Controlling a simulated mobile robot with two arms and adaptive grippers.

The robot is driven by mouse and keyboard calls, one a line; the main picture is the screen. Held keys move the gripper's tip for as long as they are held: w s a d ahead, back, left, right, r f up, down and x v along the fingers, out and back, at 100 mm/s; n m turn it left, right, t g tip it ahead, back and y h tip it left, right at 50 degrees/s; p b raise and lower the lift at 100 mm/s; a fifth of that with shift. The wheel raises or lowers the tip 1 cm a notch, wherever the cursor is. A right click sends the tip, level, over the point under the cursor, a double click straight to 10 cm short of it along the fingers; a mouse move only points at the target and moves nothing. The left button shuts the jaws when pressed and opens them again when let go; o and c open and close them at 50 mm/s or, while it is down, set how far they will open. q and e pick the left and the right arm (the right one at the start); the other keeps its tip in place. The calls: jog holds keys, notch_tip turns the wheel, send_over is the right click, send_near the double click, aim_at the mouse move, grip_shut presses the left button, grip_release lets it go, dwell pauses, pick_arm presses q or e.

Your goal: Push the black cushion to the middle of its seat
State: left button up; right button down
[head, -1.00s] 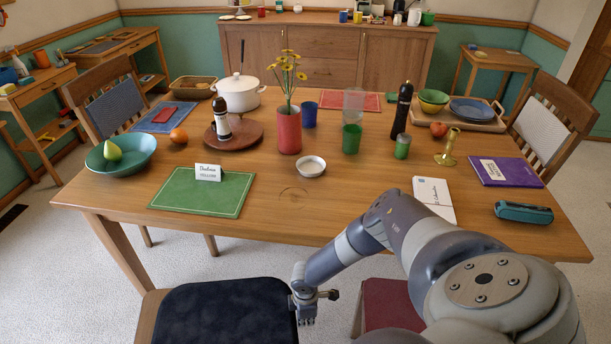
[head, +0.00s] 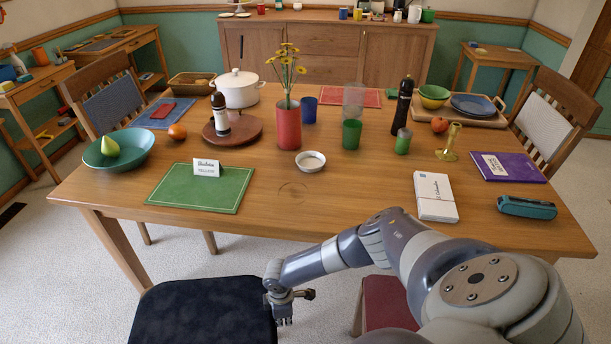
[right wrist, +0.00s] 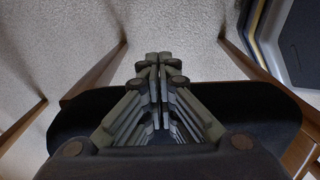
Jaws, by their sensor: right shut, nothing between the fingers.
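The black cushion (head: 200,312) lies at the bottom of the head view, in front of the table, its near part cut off by the picture edge. No wood of its seat shows at its left side; the rest of the seat is hidden. My right gripper (head: 285,319) is shut and empty, pointing down at the cushion's right edge. It appears to touch that edge, but a small gap cannot be ruled out. The right wrist view shows the closed fingers (right wrist: 158,62) over pale floor. My left gripper is not in view.
The wooden table (head: 290,217) stands just beyond the cushion, with a green mat (head: 200,190) near its front edge. A second chair with a dark red seat (head: 387,303) is to the right, partly behind my right arm. Pale floor shows left of the cushion.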

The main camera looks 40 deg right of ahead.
aim_at(270, 318)
jog(key=w+a, duration=0.2)
jog(key=a, duration=0.1)
jog(key=shift+w+a+b, duration=0.1)
jog(key=shift+b, duration=0.25)
notch_tip(270, 318, up, 12)
dwell(0.7)
